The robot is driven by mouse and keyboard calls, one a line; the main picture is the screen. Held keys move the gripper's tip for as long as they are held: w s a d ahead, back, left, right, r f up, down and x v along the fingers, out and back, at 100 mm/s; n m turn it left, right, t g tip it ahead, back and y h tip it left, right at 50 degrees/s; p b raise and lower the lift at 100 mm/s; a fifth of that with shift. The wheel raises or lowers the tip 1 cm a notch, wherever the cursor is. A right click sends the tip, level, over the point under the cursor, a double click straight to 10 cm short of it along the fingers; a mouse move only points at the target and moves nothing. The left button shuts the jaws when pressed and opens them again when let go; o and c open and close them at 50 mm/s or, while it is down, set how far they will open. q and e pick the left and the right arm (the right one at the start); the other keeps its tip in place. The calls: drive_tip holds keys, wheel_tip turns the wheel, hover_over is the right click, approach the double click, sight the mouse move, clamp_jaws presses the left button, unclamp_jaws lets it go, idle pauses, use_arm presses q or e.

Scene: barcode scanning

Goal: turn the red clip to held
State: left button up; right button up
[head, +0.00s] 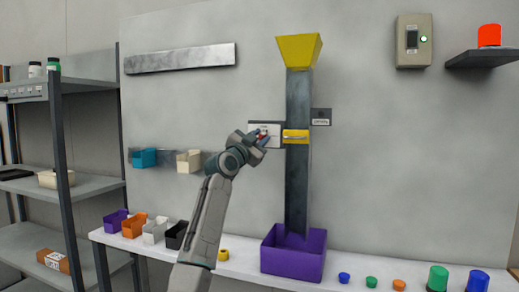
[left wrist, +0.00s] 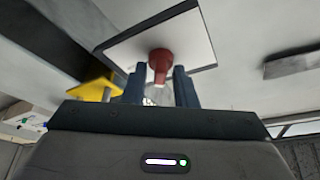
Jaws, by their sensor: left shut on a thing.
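The red clip (left wrist: 160,60) is a round red knob with a short pointer, mounted on a white plate (left wrist: 118,50) with a dark edge. In the head view the white plate (head: 274,129) is fixed left of the chute, and the clip is mostly hidden by my gripper. My left gripper (head: 263,137) is up against this plate. In the left wrist view its two blue-grey fingers (left wrist: 158,88) stand on either side of the clip's pointer, shut on it. My right gripper is in neither view.
A dark upright chute (head: 298,185) with a yellow funnel (head: 299,49) stands just right of the plate, above a purple bin (head: 293,262). A small labelled plate (head: 321,117) sits right of the chute. Small bins and coloured pieces line the white bench (head: 238,270).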

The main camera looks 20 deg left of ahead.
use_arm(q)
drive_tip(key=m+g+h+b, duration=0.1)
drive_tip(key=m, duration=0.2)
drive_tip(key=shift+m+g+h, duration=0.4)
drive_tip(key=shift+m+g, duration=0.1)
drive_tip(key=shift+m, duration=0.7)
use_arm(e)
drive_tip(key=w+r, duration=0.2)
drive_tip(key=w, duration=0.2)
use_arm(q)
drive_tip(key=shift+r+m, duration=0.1)
drive_tip(key=shift+m, duration=0.5)
drive_tip(key=shift+a+m+g+p, duration=0.1)
drive_tip(key=shift+m+g+p, duration=0.45)
drive_tip(key=shift+m, duration=0.35)
drive_tip(key=m+g+p, duration=0.1)
drive_tip(key=m, duration=0.2)
drive_tip(key=shift+r, duration=0.1)
drive_tip(key=shift+m+g+p, duration=0.25)
drive_tip(key=shift+m+p, duration=0.15)
drive_tip(key=shift+m, duration=0.1)
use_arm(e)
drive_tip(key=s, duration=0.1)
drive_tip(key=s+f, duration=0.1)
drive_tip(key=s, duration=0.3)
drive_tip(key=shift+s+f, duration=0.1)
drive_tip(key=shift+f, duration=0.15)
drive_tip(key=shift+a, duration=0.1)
